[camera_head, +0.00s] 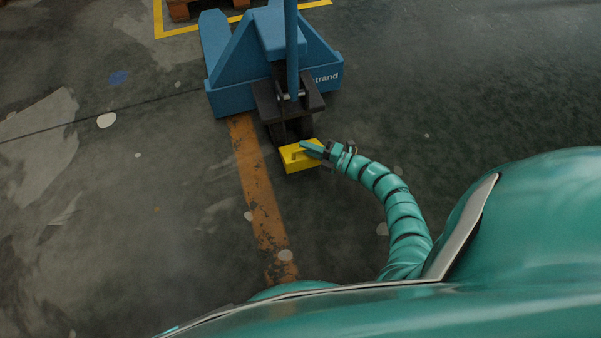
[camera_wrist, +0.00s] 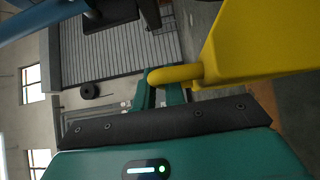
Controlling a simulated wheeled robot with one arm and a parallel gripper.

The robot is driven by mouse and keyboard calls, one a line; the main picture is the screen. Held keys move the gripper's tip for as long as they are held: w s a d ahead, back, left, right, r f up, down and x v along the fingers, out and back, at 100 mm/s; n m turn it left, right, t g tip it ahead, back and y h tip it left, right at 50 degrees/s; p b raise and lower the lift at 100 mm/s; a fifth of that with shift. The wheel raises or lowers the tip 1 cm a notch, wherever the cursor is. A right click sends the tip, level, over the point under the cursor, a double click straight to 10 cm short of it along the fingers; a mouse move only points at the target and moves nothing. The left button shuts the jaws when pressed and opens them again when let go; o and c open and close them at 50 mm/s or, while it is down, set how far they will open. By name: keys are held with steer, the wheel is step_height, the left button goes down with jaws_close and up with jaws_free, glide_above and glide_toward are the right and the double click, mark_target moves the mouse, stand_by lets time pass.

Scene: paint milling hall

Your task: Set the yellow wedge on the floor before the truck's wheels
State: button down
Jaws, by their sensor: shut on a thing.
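The yellow wedge (camera_head: 291,162) is just in front of the dark steering wheels (camera_head: 291,130) of the blue pallet truck (camera_head: 237,92), on the near side. My gripper (camera_head: 312,150) reaches it from the right. In the wrist view the fingers (camera_wrist: 163,88) are shut on a rounded yellow peg that sticks out of the wedge (camera_wrist: 262,45). The wedge hides the lower part of the wheels in the head view. I cannot tell whether the wedge rests on the floor or hangs slightly above it, nor whether it touches the wheels.
The truck's blue handle (camera_head: 291,45) rises above the wheels. A worn orange floor stripe (camera_head: 258,195) runs beside the wedge on the left. A wooden pallet (camera_head: 180,9) stands inside yellow lines at the back. The floor around is clear.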

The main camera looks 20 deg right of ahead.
mark_target(308, 165)
step_height(308, 165, down, 10)
steer(key=b, duration=0.6)
steer(key=shift+w, duration=0.1)
steer(key=c, duration=1.5)
jaws_free()
steer(key=shift+d, duration=0.1)
